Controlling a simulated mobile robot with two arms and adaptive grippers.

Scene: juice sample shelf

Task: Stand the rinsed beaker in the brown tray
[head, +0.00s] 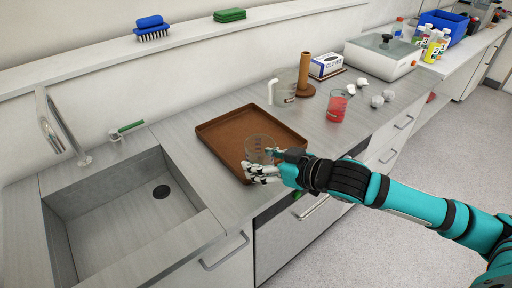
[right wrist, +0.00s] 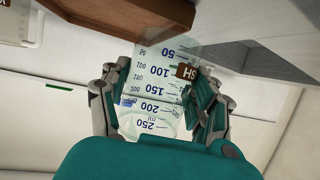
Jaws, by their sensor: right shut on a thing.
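The clear beaker (head: 258,147) has blue volume marks and a brown label, which show in the right wrist view (right wrist: 152,88). My right gripper (head: 268,171) is shut on it, with fingers on both sides in the right wrist view (right wrist: 158,100). In the head view the beaker looks roughly upright, over the front part of the brown tray (head: 205,132). I cannot tell whether its base touches the tray. The tray lies flat on the counter and looks otherwise empty; its edge also shows in the right wrist view (right wrist: 115,14). My left gripper is out of view.
A sink (head: 120,215) is left of the tray. Behind and right stand a clear jug (head: 285,85), a brown upright post (head: 304,72), a beaker of red liquid (head: 337,106) and a tissue box (head: 326,66). The counter right of the tray is partly clear.

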